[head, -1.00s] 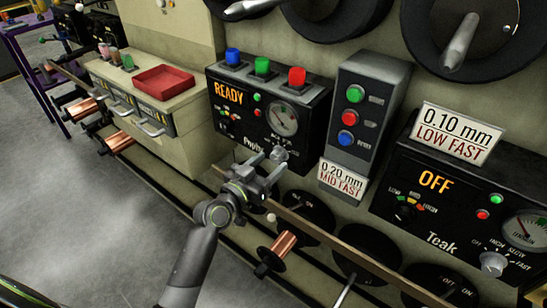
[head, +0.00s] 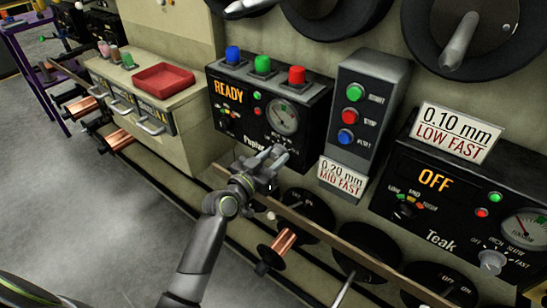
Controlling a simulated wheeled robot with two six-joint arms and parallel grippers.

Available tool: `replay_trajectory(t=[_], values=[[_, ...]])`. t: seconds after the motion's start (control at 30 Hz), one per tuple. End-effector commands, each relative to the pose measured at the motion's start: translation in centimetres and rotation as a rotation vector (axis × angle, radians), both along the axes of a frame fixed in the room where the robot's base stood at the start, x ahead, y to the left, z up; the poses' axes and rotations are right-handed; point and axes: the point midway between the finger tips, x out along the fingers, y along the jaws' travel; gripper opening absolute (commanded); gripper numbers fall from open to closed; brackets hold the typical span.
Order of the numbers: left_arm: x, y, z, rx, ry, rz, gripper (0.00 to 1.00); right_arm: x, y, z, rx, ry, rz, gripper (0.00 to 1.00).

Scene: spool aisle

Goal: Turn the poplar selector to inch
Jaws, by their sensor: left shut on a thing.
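The Poplar panel (head: 243,125) is a black box with a lit orange READY display (head: 229,92), a round gauge (head: 283,120) and blue, green and red buttons on top. My left gripper (head: 271,158) is at its lower right, over the place of the Poplar selector. It is shut on the selector knob, which its fingers almost wholly hide, so I cannot read the pointer's position. My right gripper is out of view.
A grey button box (head: 369,100) stands just right, with a "0.20 mm MID FAST" card (head: 341,178) below. The Teak panel (head: 450,190), reading OFF, is farther right. A rail (head: 345,242) and copper spool (head: 284,241) lie below. A red tray (head: 163,78) sits left.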

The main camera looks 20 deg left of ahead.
Motion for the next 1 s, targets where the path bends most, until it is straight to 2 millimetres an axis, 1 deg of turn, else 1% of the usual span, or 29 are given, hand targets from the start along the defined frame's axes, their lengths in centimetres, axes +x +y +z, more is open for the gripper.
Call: replay_trajectory(t=[0.17,0.37,0.57,0.8,1.0], values=[[0.0,0.0,0.0,-0.018,0.008,0.000,0.11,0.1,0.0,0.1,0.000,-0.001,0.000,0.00],[0.0,0.0,0.0,-0.099,0.037,-0.001,0.11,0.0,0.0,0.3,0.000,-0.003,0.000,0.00],[0.0,0.0,0.1,-0.245,0.091,-0.001,0.11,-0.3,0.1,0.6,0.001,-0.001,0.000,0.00],[0.0,0.0,0.1,-0.460,0.168,0.000,0.11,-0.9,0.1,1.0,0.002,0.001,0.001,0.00],[0.0,0.1,0.1,-0.640,0.233,0.000,0.11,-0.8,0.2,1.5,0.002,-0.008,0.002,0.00]])
